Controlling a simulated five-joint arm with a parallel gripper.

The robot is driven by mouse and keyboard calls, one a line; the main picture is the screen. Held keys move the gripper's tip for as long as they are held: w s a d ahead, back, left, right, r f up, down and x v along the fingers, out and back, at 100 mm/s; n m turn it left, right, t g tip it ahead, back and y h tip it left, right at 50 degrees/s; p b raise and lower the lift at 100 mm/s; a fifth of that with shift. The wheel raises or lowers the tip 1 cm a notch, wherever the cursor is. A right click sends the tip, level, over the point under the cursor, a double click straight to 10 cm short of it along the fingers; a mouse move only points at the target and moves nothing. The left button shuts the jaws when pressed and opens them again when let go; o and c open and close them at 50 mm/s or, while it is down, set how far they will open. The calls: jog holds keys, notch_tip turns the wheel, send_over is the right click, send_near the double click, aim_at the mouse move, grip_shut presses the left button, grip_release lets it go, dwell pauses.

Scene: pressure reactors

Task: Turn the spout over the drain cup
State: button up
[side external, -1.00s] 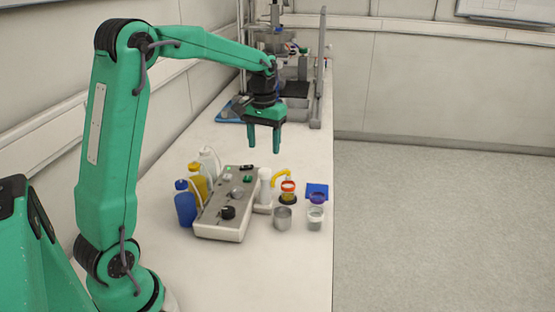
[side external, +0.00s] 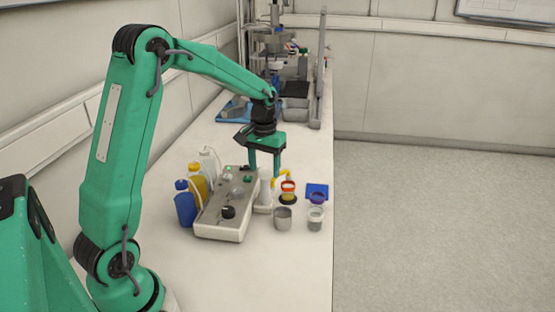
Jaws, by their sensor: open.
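The yellow spout (side external: 284,175) sticks out to the right from the top of a white post (side external: 265,191) beside the control box. An orange-rimmed vessel (side external: 288,188) stands just under or beside the spout's end. A grey metal cup (side external: 283,218), which may be the drain cup, stands in front of it on the bench. My gripper (side external: 265,172) points down, open, with its fingertips at about the height of the spout and post top. Whether the fingers are around the spout or behind it I cannot tell. Nothing is seen held.
A grey control box (side external: 227,205) with knobs stands left of the post. Blue (side external: 185,206), yellow (side external: 197,186) and white bottles crowd its left side. A clear jar (side external: 315,218) and a blue pad (side external: 317,190) lie near the bench's right edge. The front bench is clear.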

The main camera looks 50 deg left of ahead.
jog(key=shift+f, duration=0.2)
grip_shut()
